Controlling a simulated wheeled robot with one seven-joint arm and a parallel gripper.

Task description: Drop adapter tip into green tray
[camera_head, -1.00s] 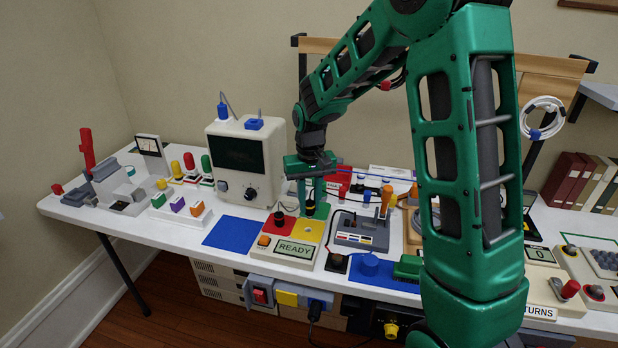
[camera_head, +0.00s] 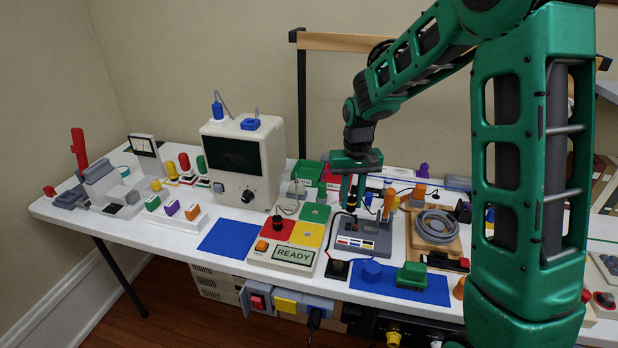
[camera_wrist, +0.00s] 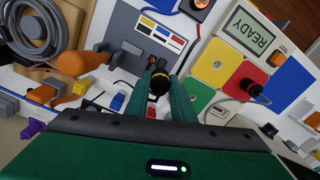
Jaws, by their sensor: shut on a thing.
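My gripper (camera_head: 352,194) is shut on the adapter tip (camera_head: 351,204), a small black cylinder with a yellow band. It holds the tip above the left part of the grey console. In the wrist view the tip (camera_wrist: 160,84) sits between the two green fingers, in front of the console (camera_wrist: 150,40). The green tray (camera_head: 306,171) stands at the back of the table, left of my gripper and beside a red tray (camera_head: 331,176). I cannot make out the green tray in the wrist view.
The READY unit (camera_head: 290,256) with red, yellow and green pads lies left of the console; a dark plug (camera_head: 278,218) stands on its red pad. A cream monitor (camera_head: 240,160) stands further left. An orange-handled tool (camera_head: 388,205) and a coiled grey cable (camera_head: 437,226) are to the right.

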